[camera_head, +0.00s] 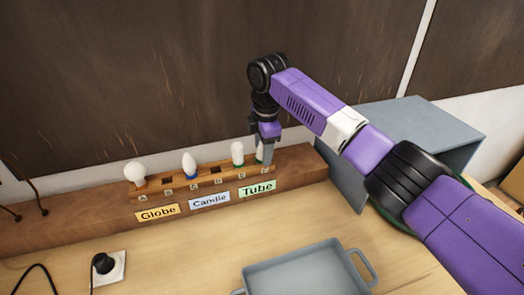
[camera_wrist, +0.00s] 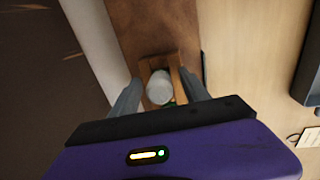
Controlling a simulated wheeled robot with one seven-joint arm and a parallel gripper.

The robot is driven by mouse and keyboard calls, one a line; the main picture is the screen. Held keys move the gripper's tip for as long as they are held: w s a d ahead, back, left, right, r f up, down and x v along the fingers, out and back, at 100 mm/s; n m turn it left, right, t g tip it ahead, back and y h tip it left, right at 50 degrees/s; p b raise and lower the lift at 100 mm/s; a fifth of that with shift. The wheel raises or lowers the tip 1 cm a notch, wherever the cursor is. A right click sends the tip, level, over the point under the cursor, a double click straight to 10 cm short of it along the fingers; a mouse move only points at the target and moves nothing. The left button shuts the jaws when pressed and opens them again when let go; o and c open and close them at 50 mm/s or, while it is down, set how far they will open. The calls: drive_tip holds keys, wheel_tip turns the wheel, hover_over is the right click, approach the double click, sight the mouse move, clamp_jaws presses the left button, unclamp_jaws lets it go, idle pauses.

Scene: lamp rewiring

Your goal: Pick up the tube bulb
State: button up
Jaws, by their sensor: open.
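A wooden rack (camera_head: 200,181) holds several bulbs upright. One white tube bulb (camera_head: 237,153) with a green base stands above the green Tube label (camera_head: 257,188). A second tube bulb (camera_head: 259,152) stands at the rack's right end, partly hidden by my gripper (camera_head: 267,154). My gripper is open and points down over that right end. In the wrist view, the white rounded top of a bulb (camera_wrist: 159,87) with some green below it lies between the two grey fingers of my gripper (camera_wrist: 161,95). I cannot tell whether either finger touches it.
A white globe bulb (camera_head: 135,172) and a blue-based candle bulb (camera_head: 189,165) stand further left. The rack sits on a brown ledge (camera_head: 70,226) against the wall. A blue-grey tray (camera_head: 300,272) lies in front, and a grey box-like stand (camera_head: 433,120) is to the right.

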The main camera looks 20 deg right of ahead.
clamp_jaws()
idle(0.3)
